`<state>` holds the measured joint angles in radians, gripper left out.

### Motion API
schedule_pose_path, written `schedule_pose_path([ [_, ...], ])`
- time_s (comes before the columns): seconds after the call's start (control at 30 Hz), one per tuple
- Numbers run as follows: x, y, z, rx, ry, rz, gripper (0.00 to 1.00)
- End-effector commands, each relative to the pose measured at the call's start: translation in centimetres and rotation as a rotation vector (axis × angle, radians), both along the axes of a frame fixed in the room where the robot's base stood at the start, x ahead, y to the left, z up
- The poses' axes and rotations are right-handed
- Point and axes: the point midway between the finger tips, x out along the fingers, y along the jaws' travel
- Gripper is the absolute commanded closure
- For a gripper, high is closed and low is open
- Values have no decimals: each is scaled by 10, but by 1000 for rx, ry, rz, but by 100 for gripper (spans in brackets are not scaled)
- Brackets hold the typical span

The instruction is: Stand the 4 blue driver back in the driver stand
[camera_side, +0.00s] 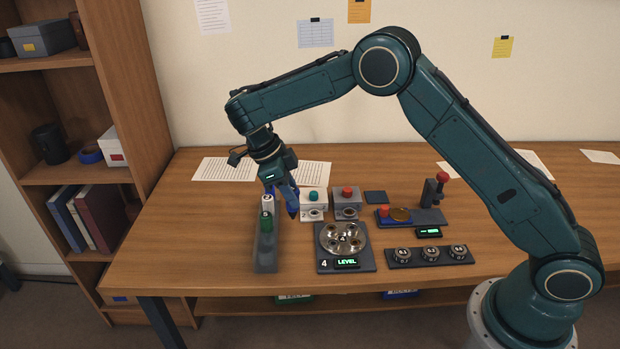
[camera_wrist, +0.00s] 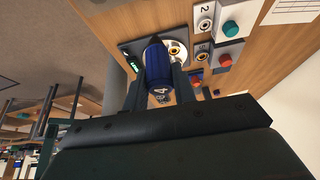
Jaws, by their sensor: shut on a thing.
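The blue driver, marked 4, is held between the two fingers of my gripper (camera_side: 284,190). In the wrist view the blue handle (camera_wrist: 157,68) with its white 4 lies between the fingers, its dark tip pointing away from the camera. In the side view the driver is partly hidden by the fingers. The driver stand (camera_side: 265,262) is a long grey block on the left of the work area; a white driver (camera_side: 267,204) and a green driver (camera_side: 265,232) stand upright in it. My gripper is above the table, close to the stand's far end.
A tray of small weights (camera_side: 430,255) and a red-knobbed fixture (camera_side: 428,215) are farther right.

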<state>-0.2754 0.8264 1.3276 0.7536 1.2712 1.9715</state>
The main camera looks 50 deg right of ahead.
Motion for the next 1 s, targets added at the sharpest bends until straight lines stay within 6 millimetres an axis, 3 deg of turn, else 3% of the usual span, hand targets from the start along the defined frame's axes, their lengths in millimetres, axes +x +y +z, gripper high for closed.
schedule_pose_path([
  [0.2,7,45,7,2,4,170,94],
  [0.43,7,76,13,9,13,285,94],
  [0.63,6,85,14,11,18,321,94],
  [1.0,6,84,10,9,19,322,94],
])
